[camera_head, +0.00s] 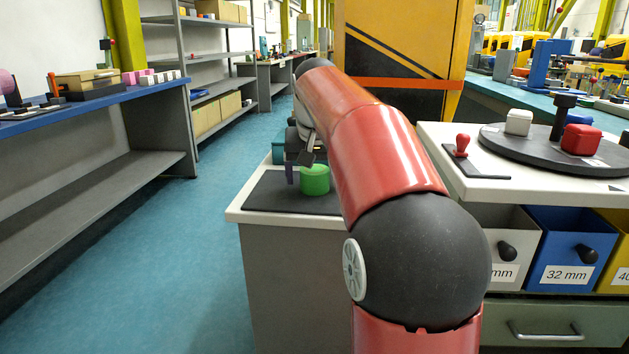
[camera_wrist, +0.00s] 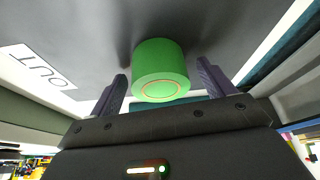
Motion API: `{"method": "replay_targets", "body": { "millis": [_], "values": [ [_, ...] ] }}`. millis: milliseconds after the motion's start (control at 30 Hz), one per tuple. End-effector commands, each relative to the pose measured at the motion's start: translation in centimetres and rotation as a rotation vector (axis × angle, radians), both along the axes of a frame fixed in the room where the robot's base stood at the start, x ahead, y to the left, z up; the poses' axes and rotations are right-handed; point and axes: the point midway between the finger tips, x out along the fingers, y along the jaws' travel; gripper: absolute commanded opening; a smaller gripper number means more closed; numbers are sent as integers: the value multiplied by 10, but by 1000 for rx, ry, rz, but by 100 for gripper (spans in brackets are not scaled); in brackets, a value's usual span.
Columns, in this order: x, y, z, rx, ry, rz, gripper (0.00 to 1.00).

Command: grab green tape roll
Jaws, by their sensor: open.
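The green tape roll (camera_head: 315,179) stands on a dark mat (camera_head: 268,193) on a white-topped counter, partly behind my red arm in the head view. In the wrist view the green tape roll (camera_wrist: 160,68) is ahead of my gripper (camera_wrist: 162,80), between the lines of its two purple-grey fingers. The fingers are apart, with a gap on each side of the roll, and neither visibly touches it. In the head view one finger of my gripper (camera_head: 291,172) shows just left of the roll; the other finger is hidden.
A white label reading "OUT" (camera_wrist: 38,66) lies on the mat. At right, a counter holds a dark turntable (camera_head: 545,147) with red and white blocks, beside a red stamp (camera_head: 462,145). A blue-topped bench (camera_head: 150,97) stands at left. The blue floor between is clear.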

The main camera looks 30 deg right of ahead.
Motion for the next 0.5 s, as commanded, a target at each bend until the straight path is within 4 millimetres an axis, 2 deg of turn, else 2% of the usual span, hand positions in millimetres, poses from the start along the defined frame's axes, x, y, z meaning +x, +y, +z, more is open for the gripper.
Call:
{"method": "replay_targets", "body": {
  "millis": [33, 400, 500],
  "values": [
    [0, 0, 0, 0, 0, 0, 79],
    [0, 0, 1, 0, 0, 0, 32],
    [0, 0, 1, 0, 0, 0, 32]
  ]
}}
